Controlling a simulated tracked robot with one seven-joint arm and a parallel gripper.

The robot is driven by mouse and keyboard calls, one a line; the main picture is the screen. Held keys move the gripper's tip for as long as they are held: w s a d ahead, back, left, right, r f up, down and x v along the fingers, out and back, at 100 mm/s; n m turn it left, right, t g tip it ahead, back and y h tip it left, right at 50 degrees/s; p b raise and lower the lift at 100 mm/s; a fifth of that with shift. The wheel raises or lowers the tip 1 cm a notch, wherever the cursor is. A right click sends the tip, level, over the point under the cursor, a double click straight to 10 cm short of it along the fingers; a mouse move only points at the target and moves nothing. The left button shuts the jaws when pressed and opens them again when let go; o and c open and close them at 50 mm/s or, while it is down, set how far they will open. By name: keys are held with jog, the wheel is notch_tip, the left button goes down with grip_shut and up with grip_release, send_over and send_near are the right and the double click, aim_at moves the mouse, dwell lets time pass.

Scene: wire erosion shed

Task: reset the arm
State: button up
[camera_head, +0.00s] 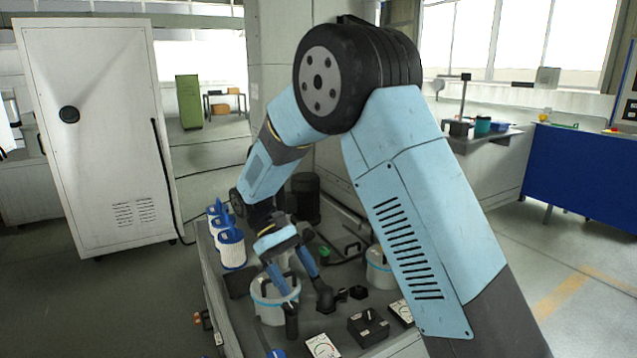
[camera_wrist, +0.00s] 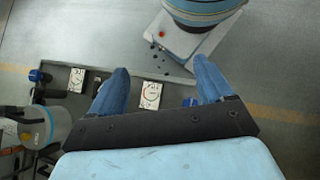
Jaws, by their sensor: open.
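My arm, light blue and black, rises from the lower right of the head view and bends down over a grey bench tray. My gripper (camera_head: 307,308) hangs low over the tray, pointing down, with its two blue fingers spread apart. In the wrist view my gripper (camera_wrist: 160,68) is open, and nothing is held between the fingers. A white panel with a dial (camera_wrist: 151,95) shows beyond and between them.
The tray (camera_head: 217,300) also holds white filters with blue tops (camera_head: 231,250), a second canister (camera_head: 378,272), a black box (camera_head: 368,327) and a black cylinder (camera_head: 305,197). A white cabinet (camera_head: 95,140) stands left, a blue bench (camera_head: 580,175) right. Open floor lies left of the tray.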

jog(key=s+d+r+m+t+y, duration=0.2)
jog(key=d+r+y, duration=0.1)
jog(key=d+r, duration=0.5)
jog(key=s+d+r+m+t+y, duration=0.25)
jog(key=d+r, duration=0.35)
jog(key=d, duration=0.3)
jog(key=s+d+r+m+t, duration=0.2)
jog(key=s+d+t, duration=0.1)
jog(key=s+d, duration=0.3)
jog(key=s+d+r+m+t+y, duration=0.1)
jog(key=s+d+r+m+t, duration=0.1)
jog(key=s+d+t, duration=0.2)
jog(key=s+d, duration=0.1)
jog(key=s, duration=0.2)
jog(key=shift+s+d+r+m, duration=0.15)
jog(key=shift+d+r+m, duration=0.2)
jog(key=shift+d+r, duration=0.05)
dwell(1.7)
